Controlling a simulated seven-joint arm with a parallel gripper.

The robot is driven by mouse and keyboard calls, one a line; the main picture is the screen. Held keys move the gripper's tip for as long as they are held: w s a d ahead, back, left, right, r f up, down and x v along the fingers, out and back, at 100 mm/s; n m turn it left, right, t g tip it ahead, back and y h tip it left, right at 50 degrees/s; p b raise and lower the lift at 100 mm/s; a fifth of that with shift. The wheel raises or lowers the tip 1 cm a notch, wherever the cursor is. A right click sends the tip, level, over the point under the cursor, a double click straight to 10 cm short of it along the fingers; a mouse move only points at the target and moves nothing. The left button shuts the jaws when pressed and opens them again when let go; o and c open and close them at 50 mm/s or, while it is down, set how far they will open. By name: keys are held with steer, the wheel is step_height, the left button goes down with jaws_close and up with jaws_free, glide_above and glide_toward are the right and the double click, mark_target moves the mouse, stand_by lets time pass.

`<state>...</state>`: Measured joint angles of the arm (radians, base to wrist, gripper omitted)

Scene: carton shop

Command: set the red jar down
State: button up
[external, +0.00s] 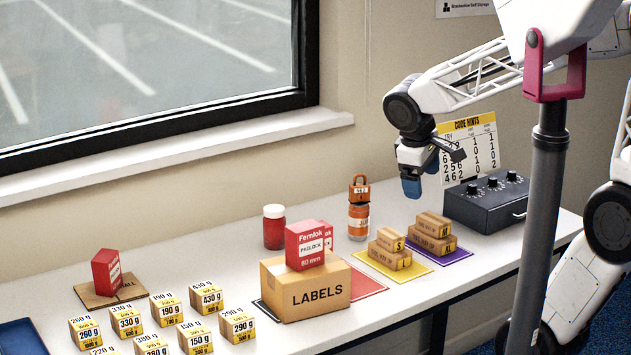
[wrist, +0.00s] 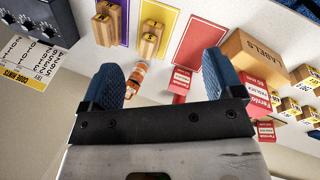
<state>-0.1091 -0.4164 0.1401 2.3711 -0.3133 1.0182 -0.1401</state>
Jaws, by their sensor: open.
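The red jar (external: 274,228) with a white lid stands upright on the white table near the wall, behind the LABELS carton. I cannot make it out for sure in the wrist view. My gripper (external: 421,178) is open and empty, held above the table well to the right of the jar and apart from it. Its two blue fingers also show spread in the wrist view (wrist: 160,72), with nothing held between them.
An orange bottle with a padlock-like top (external: 358,218) stands right of the jar. The LABELS carton (external: 318,293) carries a red Fernlok box (external: 305,246). Small cartons sit on yellow (external: 398,271) and purple (external: 460,254) mats. Several weight boxes (external: 126,320) fill the front left.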

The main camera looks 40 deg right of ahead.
steer(key=s+m+t+y, duration=0.1)
steer(key=s+m+y, duration=0.2)
steer(key=s, duration=0.7)
steer(key=shift+r+m+t, duration=0.3)
steer(key=shift+r+m, duration=0.1)
steer(key=shift+m, duration=0.6)
